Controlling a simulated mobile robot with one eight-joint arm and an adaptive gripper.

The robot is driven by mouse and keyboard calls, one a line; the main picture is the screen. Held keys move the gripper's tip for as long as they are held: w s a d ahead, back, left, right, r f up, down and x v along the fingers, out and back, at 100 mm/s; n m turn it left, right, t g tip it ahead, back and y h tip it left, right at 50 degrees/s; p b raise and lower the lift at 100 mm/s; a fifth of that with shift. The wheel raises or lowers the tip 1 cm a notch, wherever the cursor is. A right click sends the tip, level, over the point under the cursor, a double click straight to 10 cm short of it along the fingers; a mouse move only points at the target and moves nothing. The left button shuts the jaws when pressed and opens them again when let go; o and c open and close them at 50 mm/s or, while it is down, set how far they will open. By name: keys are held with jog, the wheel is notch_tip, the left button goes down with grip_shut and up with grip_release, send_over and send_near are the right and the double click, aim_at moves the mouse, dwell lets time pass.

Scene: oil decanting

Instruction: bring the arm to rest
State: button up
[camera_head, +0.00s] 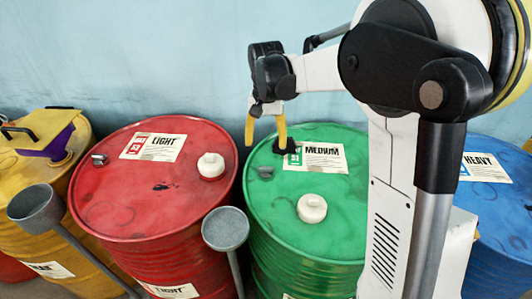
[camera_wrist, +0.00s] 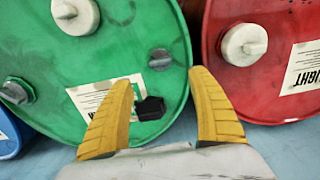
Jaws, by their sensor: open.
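My gripper (camera_head: 265,130) is open, with two yellow fingers spread and nothing between them. In the head view it hangs over the back left part of the green MEDIUM drum (camera_head: 275,200). In the wrist view the fingers (camera_wrist: 161,80) point toward the green drum top (camera_wrist: 120,45), and a small black block (camera_wrist: 152,108) shows between them. That black block (camera_head: 285,145) also shows on the drum's back edge beside the label. My arm folds down from the upper right.
A red LIGHT drum (camera_head: 130,195) stands left of the green one, a blue HEAVY drum (camera_head: 495,190) right. A yellow drum (camera_head: 90,150) with a purple piece (camera_head: 50,143) is far left. Grey funnels (camera_head: 36,208) and (camera_head: 226,228) stand in front. A pale blue wall (camera_head: 150,50) is behind.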

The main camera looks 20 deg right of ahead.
jog(key=shift+r, duration=0.45)
jog(key=s+r+n+t, duration=0.25)
jog(key=s+r, duration=0.45)
jog(key=s, duration=0.4)
jog(key=s+f+n+t, duration=0.1)
jog(key=s+t, duration=0.3)
jog(key=s, duration=0.7)
jog(key=shift+s+f+n+t, duration=0.3)
jog(key=shift+f+n+t, duration=0.1)
jog(key=shift+n, duration=0.15)
